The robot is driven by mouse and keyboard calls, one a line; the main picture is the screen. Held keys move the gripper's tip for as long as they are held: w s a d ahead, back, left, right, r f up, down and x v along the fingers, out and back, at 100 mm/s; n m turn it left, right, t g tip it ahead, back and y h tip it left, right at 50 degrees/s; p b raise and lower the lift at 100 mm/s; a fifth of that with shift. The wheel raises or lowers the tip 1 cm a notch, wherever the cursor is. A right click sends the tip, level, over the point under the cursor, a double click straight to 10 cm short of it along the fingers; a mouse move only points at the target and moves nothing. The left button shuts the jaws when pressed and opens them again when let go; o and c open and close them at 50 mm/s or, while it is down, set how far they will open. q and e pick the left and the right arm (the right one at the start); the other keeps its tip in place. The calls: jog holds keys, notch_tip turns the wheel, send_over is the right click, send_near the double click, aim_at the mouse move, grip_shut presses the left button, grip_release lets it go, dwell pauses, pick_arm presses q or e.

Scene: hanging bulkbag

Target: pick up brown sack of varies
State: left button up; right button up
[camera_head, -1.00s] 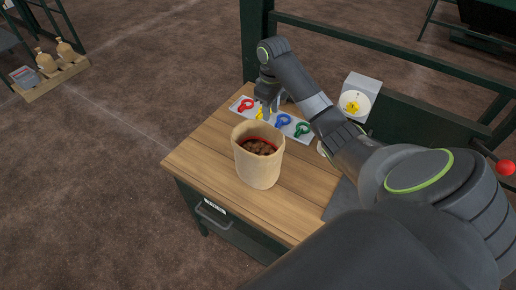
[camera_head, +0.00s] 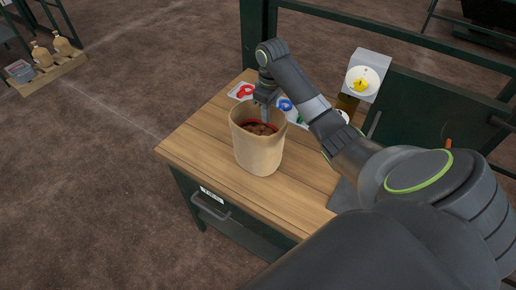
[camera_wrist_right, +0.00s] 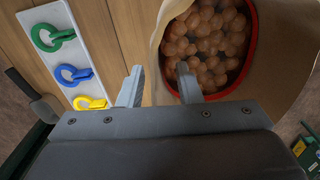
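The brown sack (camera_head: 258,150) stands upright and open on the wooden table, filled with round brown pieces and with a red ring inside its mouth. My right gripper (camera_head: 265,112) is at the sack's far rim, pointing down. In the right wrist view the gripper (camera_wrist_right: 160,85) is open, its two fingers apart. The sack's pale rim (camera_wrist_right: 156,45) runs between them, one finger outside the wall and the other over the brown pieces (camera_wrist_right: 205,45). I cannot see the finger tips' depth along the wall. My left gripper is not in view.
Behind the sack lies a pale tray (camera_wrist_right: 88,48) with green, blue, yellow and red clips. A white dial device (camera_head: 362,80) stands at the table's back right. The wooden tabletop (camera_head: 205,140) is clear left of the sack. Small sacks (camera_head: 42,55) sit on a pallet far left.

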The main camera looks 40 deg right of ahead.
notch_tip(320, 180, down, 3)
jog(key=shift+r, duration=0.1)
grip_shut()
jog(key=shift+r, duration=0.2)
dwell(1.2)
